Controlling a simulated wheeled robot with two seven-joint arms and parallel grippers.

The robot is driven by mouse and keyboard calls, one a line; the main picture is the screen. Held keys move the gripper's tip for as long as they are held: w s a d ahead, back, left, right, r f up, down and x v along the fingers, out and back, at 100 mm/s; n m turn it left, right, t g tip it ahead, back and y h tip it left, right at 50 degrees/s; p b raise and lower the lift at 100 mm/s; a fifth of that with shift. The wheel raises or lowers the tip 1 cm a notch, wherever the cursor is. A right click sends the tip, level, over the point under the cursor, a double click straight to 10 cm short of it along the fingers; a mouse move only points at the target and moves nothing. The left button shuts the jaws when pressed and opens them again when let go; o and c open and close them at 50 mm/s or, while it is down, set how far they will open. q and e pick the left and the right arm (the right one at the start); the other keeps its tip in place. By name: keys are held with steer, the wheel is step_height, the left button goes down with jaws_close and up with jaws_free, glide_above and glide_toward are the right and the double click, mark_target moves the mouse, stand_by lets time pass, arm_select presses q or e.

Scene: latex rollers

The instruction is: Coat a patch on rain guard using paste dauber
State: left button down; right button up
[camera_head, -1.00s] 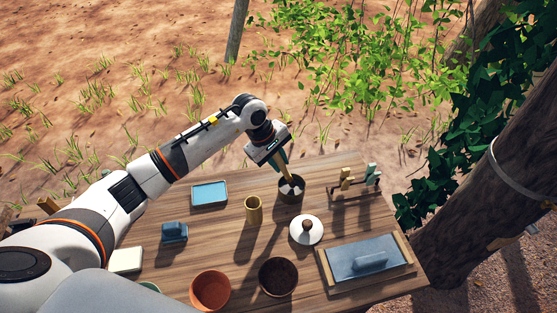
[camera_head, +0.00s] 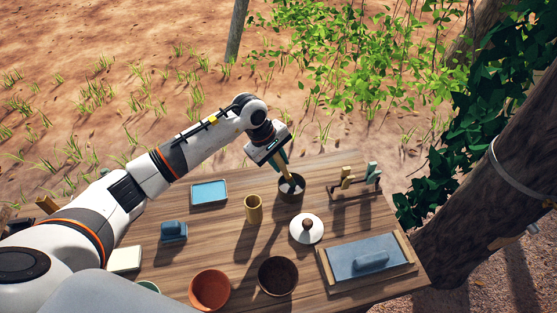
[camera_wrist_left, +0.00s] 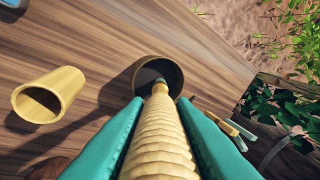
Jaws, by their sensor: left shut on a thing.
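My left gripper (camera_head: 279,161) is shut on the paste dauber (camera_head: 286,171) and holds it tilted, its lower end inside a dark pot (camera_head: 291,195). In the left wrist view, teal fingers (camera_wrist_left: 158,140) flank the dauber's ribbed, pale wooden handle (camera_wrist_left: 160,122), which runs down into the round pot (camera_wrist_left: 177,72). The dauber's tip is hidden or too dark to make out. A pale band (camera_head: 512,178) circles the leaning tree trunk at the right; I cannot tell whether it is the rain guard. My right gripper is not in view.
On the wooden table (camera_head: 228,245) are a brass cup (camera_head: 253,213), a knobbed white lid (camera_head: 306,238), a dark bowl (camera_head: 278,291), a terracotta pot (camera_head: 209,306), a blue tray (camera_head: 209,192), a framed grey slab (camera_head: 345,268) and a small rack (camera_head: 355,194). The trunk (camera_head: 465,220) stands beyond the right edge.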

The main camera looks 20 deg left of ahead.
arm_select(q)
steer(key=shift+s+f+b, duration=0.1)
steer(key=shift+f+b, duration=0.1)
steer(key=shift+b, duration=0.15)
stand_by(1.2)
steer(key=shift+r+p, duration=0.5)
steer(key=shift+r, duration=0.65)
steer(key=shift+r+p, duration=0.9)
steer(key=shift+r, duration=1.6)
